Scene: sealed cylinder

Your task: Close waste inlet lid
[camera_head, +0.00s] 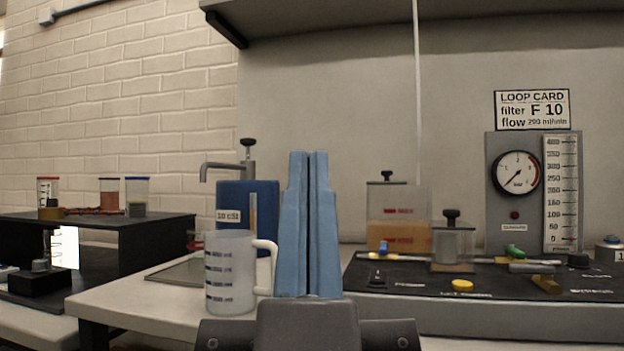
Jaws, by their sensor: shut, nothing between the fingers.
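My gripper (309,156) stands upright in the middle of the head view, its two blue fingers together and shut with nothing between them. No lid marked as the waste inlet can be read for certain. To the right of my gripper stands a clear tank (412,197) with orange liquid and a red label too small to read. A black knob (387,175) stands on its top. In front of it is a smaller clear vessel (452,245) with a dark knob (451,215). I cannot tell whether either top is a hinged lid.
A white measuring jug (229,275) stands just left of my gripper, before a blue dispenser (262,205). A dark raised shelf (125,232) holds small vials at left. A shelf overhangs above.

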